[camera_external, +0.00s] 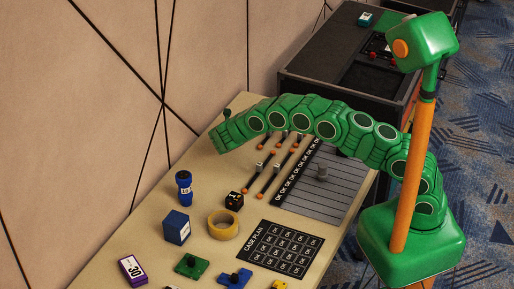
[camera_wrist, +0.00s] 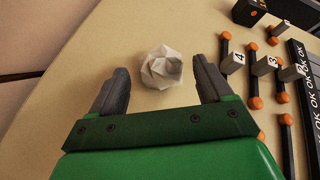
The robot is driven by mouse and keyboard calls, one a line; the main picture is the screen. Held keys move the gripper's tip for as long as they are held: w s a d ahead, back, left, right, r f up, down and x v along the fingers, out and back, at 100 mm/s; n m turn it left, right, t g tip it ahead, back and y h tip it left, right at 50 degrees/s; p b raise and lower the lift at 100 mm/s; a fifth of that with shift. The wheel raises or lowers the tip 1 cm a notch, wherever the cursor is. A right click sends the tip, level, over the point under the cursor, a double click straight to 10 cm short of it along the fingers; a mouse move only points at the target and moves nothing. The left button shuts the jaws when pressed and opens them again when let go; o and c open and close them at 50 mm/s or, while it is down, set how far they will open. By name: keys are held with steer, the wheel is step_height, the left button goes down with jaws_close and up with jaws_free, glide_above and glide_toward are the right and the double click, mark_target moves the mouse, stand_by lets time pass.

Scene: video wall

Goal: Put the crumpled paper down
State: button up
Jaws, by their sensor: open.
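The crumpled paper (camera_wrist: 161,66), a pale faceted ball, shows in the wrist view against the bare tabletop and appears to rest on it. My gripper (camera_wrist: 160,78) is open, with one dark finger on each side of the paper and a visible gap on both sides. In the external view my gripper (camera_external: 221,138) is low over the far left part of the table, and the paper cannot be made out there.
The beige table (camera_external: 110,250) holds orange-tipped rods (camera_external: 263,178), a striped OK board (camera_external: 325,190), a black die (camera_external: 234,199), a tape roll (camera_external: 223,224), a blue box (camera_external: 177,227), a blue canister (camera_external: 184,186) and a case plan sheet (camera_external: 280,248). A wall borders the left side.

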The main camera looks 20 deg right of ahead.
steer(key=v, duration=0.9)
steer(key=shift+s+a+r, duration=0.15)
steer(key=shift+s, duration=0.15)
steer(key=w+r+n+t+y, duration=0.1)
steer(key=w+r+n+y, duration=0.35)
steer(key=r, duration=0.45)
steer(key=w+r+n+t+y, duration=0.1)
steer(key=w+r+n+y, duration=0.2)
steer(key=w+r+n, duration=0.5)
steer(key=s+d+r+n+g+y, duration=0.2)
steer(key=s+d+r+n+y, duration=0.45)
steer(key=s+r+n, duration=0.5)
steer(key=s+d+f+n+g+h, duration=0.1)
steer(key=s+d+n+g, duration=0.3)
steer(key=s+d, duration=0.9)
steer(key=s+d+n+g+h, duration=0.3)
steer(key=s+d, duration=0.9)
steer(key=s, duration=0.7)
steer(key=s+d+f+n+g+h, duration=0.1)
steer(key=s+d+n+g, duration=0.4)
steer(key=s+d, duration=0.8)
steer(key=s+n+h, duration=0.1)
steer(key=s+n, duration=0.1)
steer(key=s, duration=0.2)
steer(key=shift+d+f+n+h, duration=0.3)
steer(key=shift+h, duration=0.1)
